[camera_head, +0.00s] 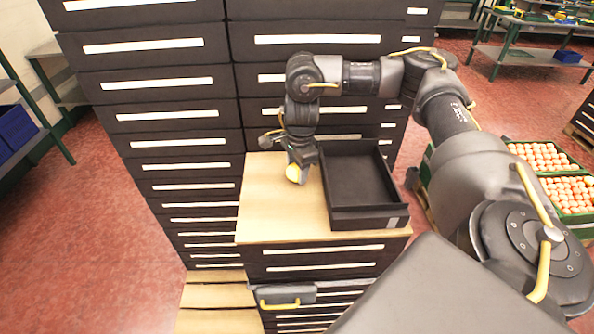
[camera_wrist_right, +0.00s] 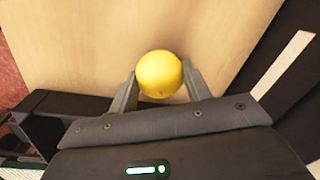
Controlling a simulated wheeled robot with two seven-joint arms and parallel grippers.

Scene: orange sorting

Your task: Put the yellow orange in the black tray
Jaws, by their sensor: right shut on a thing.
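The yellow orange (camera_head: 293,173) is at the wooden top, just left of the black tray; it also shows in the wrist view (camera_wrist_right: 159,74). My right gripper (camera_head: 298,168) is shut on it, with one finger on each side in the wrist view (camera_wrist_right: 160,88). I cannot tell whether the orange touches the wood. The black tray (camera_head: 368,212) stands open and empty on the right part of the wooden top.
The wooden top (camera_head: 265,218) is bare left of and in front of the tray. Tall dark drawer cabinets (camera_head: 165,120) rise behind and to the left. Crates of orange fruit (camera_head: 545,160) stand on the floor at right.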

